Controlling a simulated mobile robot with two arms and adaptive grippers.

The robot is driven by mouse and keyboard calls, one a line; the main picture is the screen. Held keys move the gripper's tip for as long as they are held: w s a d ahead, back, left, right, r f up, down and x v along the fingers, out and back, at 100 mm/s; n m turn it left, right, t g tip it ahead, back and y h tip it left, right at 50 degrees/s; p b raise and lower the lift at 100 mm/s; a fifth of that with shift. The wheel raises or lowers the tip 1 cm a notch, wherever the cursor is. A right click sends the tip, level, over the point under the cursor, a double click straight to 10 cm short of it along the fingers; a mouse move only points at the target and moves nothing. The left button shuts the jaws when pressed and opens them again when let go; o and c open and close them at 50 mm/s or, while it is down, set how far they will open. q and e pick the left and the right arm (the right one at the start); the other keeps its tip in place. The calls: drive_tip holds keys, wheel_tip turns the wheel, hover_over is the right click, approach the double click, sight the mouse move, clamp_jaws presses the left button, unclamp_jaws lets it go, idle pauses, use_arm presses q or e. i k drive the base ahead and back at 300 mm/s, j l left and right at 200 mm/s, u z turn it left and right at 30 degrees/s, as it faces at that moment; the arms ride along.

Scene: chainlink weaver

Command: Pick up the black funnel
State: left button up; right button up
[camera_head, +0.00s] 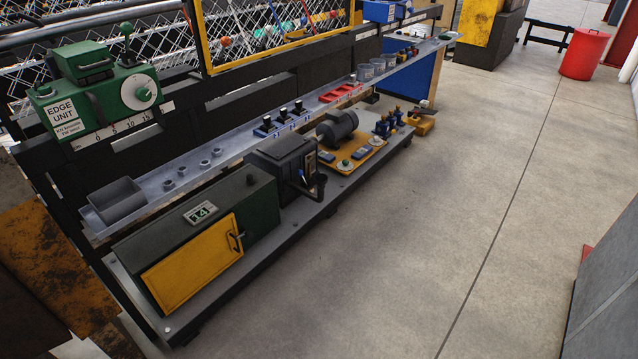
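I cannot clearly make out a black funnel in the head view. Small dark and brown items (408,53) stand near the shelf's far end, too small to identify. Neither of my grippers is in view.
The shelf also holds a grey bin (118,203), several metal nuts, a red tray (341,92) and clear cups (364,72). Below are a cabinet with a yellow door (190,268) and a grey motor (337,128). Open concrete floor (440,200) lies right; a red bin (584,53) stands far back.

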sight(320, 179)
drive_tip(key=i+l+u, duration=0.2)
drive_tip(key=i, duration=0.35)
drive_tip(key=i+l+u, duration=0.25)
drive_tip(key=i, duration=0.25)
drive_tip(key=i+l+u, duration=0.2)
drive_tip(key=i+l, duration=0.3)
